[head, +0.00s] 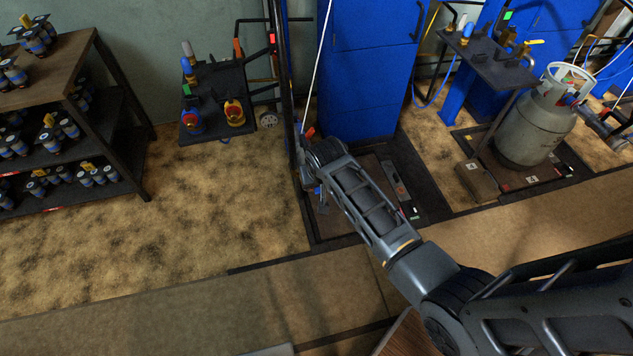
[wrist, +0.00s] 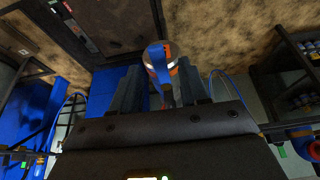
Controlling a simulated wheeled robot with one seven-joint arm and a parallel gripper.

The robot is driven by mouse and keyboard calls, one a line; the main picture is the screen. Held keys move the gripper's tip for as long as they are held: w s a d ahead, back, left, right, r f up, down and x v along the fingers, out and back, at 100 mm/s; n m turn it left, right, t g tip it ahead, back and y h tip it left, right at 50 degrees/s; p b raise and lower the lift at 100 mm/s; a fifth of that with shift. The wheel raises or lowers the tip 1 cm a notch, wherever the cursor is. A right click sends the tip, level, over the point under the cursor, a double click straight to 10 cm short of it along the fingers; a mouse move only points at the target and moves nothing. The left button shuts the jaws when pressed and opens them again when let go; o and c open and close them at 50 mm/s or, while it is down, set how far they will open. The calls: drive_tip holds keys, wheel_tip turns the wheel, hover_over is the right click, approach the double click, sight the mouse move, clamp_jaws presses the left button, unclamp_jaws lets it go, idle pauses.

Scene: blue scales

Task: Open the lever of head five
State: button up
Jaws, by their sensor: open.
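A filling head with a blue lever (wrist: 157,58) shows in the wrist view, with orange and white parts behind the lever. My gripper (wrist: 161,80) is open, with one finger on each side of the head. The lever lies in line with the gap between the fingers; whether either finger touches it I cannot tell. No number is readable on this head. In the head view my gripper (head: 308,160) is beside a dark upright post, mostly hidden by my own wrist, and the lever cannot be made out clearly there.
A scale platform (head: 400,190) lies below my arm, in front of a blue cabinet (head: 370,75). A grey gas cylinder (head: 538,125) stands on the scale at right. A shelf of small canisters (head: 85,45) is at left.

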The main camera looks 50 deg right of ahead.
drive_tip(key=v, duration=0.6)
drive_tip(key=shift+r, duration=0.2)
